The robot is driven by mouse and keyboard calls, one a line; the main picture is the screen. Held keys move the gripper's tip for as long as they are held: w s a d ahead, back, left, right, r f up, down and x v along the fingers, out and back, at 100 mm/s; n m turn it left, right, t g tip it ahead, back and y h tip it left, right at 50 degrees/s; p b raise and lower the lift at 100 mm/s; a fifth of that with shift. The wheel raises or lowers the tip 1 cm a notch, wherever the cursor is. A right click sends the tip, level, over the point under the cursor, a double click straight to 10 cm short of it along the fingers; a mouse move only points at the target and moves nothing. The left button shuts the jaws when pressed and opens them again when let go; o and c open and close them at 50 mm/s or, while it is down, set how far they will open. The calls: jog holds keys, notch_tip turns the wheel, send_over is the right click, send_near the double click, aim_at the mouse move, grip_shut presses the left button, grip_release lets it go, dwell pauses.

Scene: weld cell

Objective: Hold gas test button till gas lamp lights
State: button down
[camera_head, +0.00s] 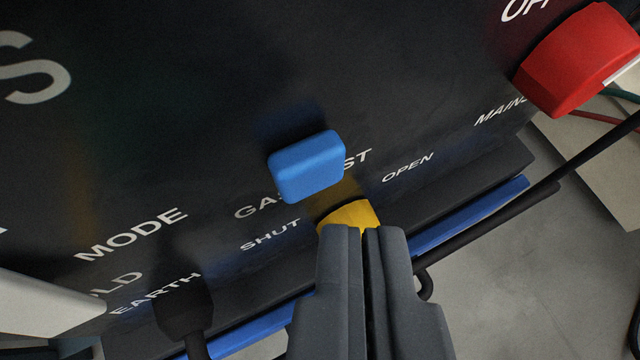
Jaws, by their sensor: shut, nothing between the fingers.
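A blue block-shaped button (306,166) stands out from the black panel and partly covers the white lettering "GAS TEST". A yellow part (347,215) sits just below it, between the words "SHUT" and "OPEN". My gripper (362,231) comes in from the bottom, shut and empty. Its fingertips lie below and slightly right of the blue button, apart from it in the picture. They overlap the lower edge of the yellow part and hide some of it; I cannot tell whether they touch it. I cannot make out a gas lamp in this view.
A large red knob (578,62) marked "MAINS" stands at the upper right. A pale part (45,308) juts in at the lower left, near "MODE" and "EARTH". A black plug with a cable (186,312) is at the lower left. More cables cross the right side above grey floor.

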jog(key=shift+s+d+b, duration=0.3)
jog(key=shift+s+b, duration=0.05)
jog(key=shift+s, duration=0.45)
jog(key=shift+s+d+b, duration=0.25)
jog(key=shift+s+b, duration=0.1)
jog(key=shift+s, duration=0.45)
jog(key=shift+s+d+b, duration=0.3)
jog(key=shift+s+b, duration=0.05)
jog(key=shift+s, duration=0.45)
notch_tip(320, 180, up, 19)
jog(key=w+a+t+y+p, duration=0.1)
jog(key=w+a+p, duration=0.1)
jog(key=w, duration=0.1)
jog(key=s+a+r+n+t+y+p, duration=0.1)
jog(key=s+r, duration=0.2)
jog(key=r, duration=1.1)
jog(key=s+r+n+t+y+p, duration=0.1)
jog(key=s+r, duration=0.2)
jog(key=r, duration=1.1)
jog(key=s+d+r+t+p, duration=0.1)
jog(key=s+r, duration=0.8)
jog(key=r, duration=0.3)
jog(key=s+d+r+p, duration=0.1)
jog(key=s+r, duration=0.9)
jog(key=r, duration=0.3)
jog(key=shift+s+d+t+h, duration=0.3)
jog(key=shift+t, duration=0.1)
